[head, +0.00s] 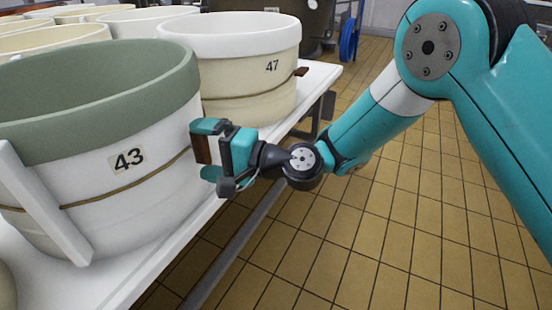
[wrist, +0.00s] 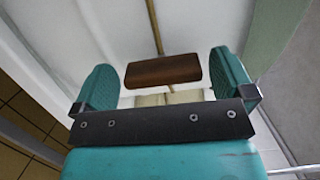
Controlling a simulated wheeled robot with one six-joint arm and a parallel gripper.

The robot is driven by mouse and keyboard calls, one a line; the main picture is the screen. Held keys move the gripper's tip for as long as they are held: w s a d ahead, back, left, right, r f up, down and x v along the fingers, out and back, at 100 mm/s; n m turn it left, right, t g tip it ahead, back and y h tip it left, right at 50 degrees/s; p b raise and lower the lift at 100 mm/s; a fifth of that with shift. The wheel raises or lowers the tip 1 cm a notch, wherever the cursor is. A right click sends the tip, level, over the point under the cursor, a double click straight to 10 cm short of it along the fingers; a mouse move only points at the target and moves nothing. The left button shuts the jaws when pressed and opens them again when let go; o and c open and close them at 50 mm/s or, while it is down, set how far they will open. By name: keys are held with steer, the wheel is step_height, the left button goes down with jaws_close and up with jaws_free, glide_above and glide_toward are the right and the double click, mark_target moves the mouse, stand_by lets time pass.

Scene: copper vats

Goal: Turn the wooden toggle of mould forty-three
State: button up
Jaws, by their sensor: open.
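Mould forty-three (head: 120,190) is a large white tub with a green rim, a number label and a cord around its side. It stands at the front left of the white table. Its brown wooden toggle (head: 200,146) sits on the cord at the tub's right side, and partly shows behind my gripper (head: 208,150). In the wrist view, the toggle (wrist: 163,70) lies lengthwise across the picture, between the two teal fingers of my gripper (wrist: 165,80). The fingers are open, with a gap at each end of the toggle.
Mould forty-seven (head: 240,75), a cream tub with its own brown toggle (head: 301,71), stands behind on the white table (head: 150,262). A white slat (head: 42,205) leans against mould forty-three. More tubs stand farther back. Open tiled floor (head: 400,220) lies to the right.

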steer(key=s+d+b, duration=0.3)
steer(key=d+b, duration=0.7)
steer(key=d, duration=0.6)
steer(key=s+d+r+n+g+h+p, duration=0.35)
steer(key=s+d+n+h+p, duration=0.5)
steer(key=s+d+h, duration=0.7)
step_height(320, 180, up, 37)
steer(key=s+y+p, duration=0.1)
steer(key=y+p, duration=0.1)
steer(key=p, duration=3.4)
steer(key=shift+n, duration=0.35)
steer(key=shift+s+a, duration=0.1)
